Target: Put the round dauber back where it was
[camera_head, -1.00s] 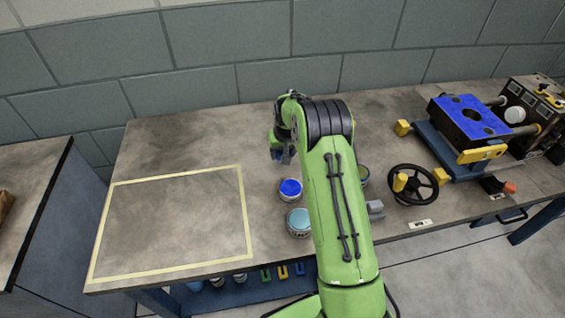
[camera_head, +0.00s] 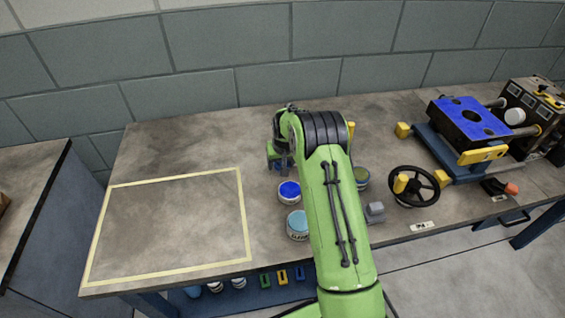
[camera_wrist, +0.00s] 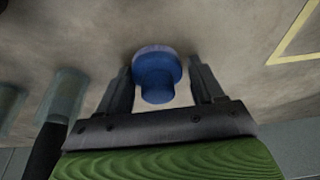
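A round blue piece, which I take to be the round dauber (camera_wrist: 156,72), shows in the wrist view with a wide disc and a narrower round part nearer the camera. My gripper (camera_wrist: 160,70) has one finger on each side of it. A narrow gap shows at the right finger, while the left finger is very close. The dauber appears to stand on the bench, though its base is hidden. In the head view my gripper (camera_head: 280,162) is low over the bench behind the blue can, partly hidden by my arm.
A blue-topped can (camera_head: 289,191) and a teal-topped can (camera_head: 298,223) stand close by, left of my arm. A greenish can (camera_head: 362,179), grey block (camera_head: 375,212) and black handwheel (camera_head: 414,185) are to its right. The taped rectangle (camera_head: 243,215) at left is empty.

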